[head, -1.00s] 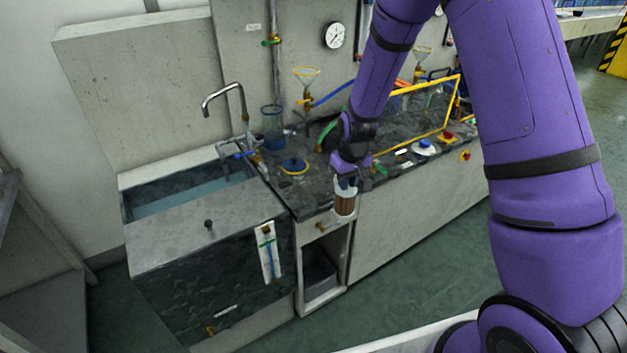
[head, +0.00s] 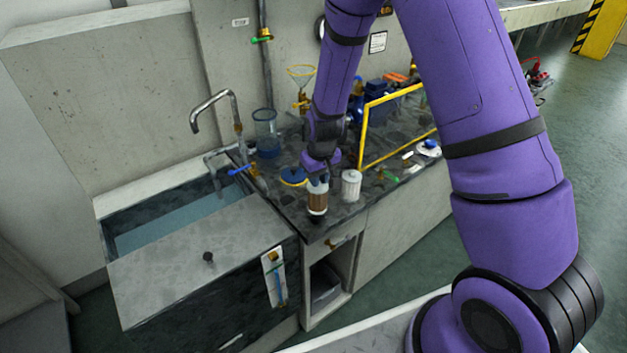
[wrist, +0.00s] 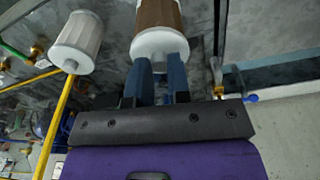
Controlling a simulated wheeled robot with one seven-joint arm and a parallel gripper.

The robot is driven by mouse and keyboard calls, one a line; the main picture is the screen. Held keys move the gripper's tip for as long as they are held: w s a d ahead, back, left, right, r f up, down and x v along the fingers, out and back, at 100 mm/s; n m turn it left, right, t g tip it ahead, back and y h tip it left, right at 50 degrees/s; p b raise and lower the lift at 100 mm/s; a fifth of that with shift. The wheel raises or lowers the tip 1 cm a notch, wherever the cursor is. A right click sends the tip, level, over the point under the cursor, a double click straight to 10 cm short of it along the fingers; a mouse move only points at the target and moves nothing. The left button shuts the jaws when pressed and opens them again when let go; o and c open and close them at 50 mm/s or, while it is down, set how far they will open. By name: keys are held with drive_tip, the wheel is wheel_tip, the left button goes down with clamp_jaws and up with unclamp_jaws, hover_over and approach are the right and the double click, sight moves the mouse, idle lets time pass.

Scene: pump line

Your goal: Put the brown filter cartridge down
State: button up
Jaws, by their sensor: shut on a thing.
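The brown filter cartridge (head: 317,202) has white end caps and stands upright in my gripper (head: 317,180). In the head view it is over the dark counter (head: 345,212), near the front edge. I cannot tell whether its lower end touches the counter. In the wrist view, the two blue fingers of my gripper (wrist: 155,85) are shut on the white end cap of the brown cartridge (wrist: 158,18). The cartridge's far end is cut off by the frame there.
A white filter cartridge (head: 351,185) stands just right of the brown one. A blue disc with a yellow rim (head: 293,176) lies behind left. The sink (head: 170,222) is to the left. A yellow frame (head: 364,135) stands to the right.

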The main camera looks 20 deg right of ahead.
sight(320, 186)
drive_tip(key=shift+s+d+f, duration=0.1)
drive_tip(key=shift+s+f, duration=0.05)
drive_tip(key=shift+f, duration=0.3)
drive_tip(key=shift+s+d+f, duration=0.1)
drive_tip(key=shift+f, duration=0.35)
drive_tip(key=shift+w+f, duration=0.1)
drive_tip(key=shift+f, duration=0.35)
drive_tip(key=shift+f, duration=0.1)
drive_tip(key=o, duration=0.8)
drive_tip(key=s+d+r+t, duration=0.1)
drive_tip(key=s+r, duration=0.3)
drive_tip(key=r, duration=0.6)
drive_tip(key=s+d+r, duration=0.1)
drive_tip(key=s+r, duration=0.2)
drive_tip(key=r, duration=0.7)
drive_tip(key=s+d+r+t, duration=0.15)
drive_tip(key=s+r, duration=0.25)
drive_tip(key=r, duration=0.6)
drive_tip(key=s+d+r, duration=0.1)
drive_tip(key=s+r, duration=0.2)
drive_tip(key=s, duration=0.3)
drive_tip(key=s+d+r+m+t, duration=0.1)
drive_tip(key=s+r, duration=0.2)
drive_tip(key=s, duration=0.3)
drive_tip(key=s+d+r+m, duration=0.1)
drive_tip(key=s+r, duration=0.2)
drive_tip(key=s, duration=0.3)
drive_tip(key=shift+s+d+r, duration=0.1)
drive_tip(key=shift+r, duration=0.2)
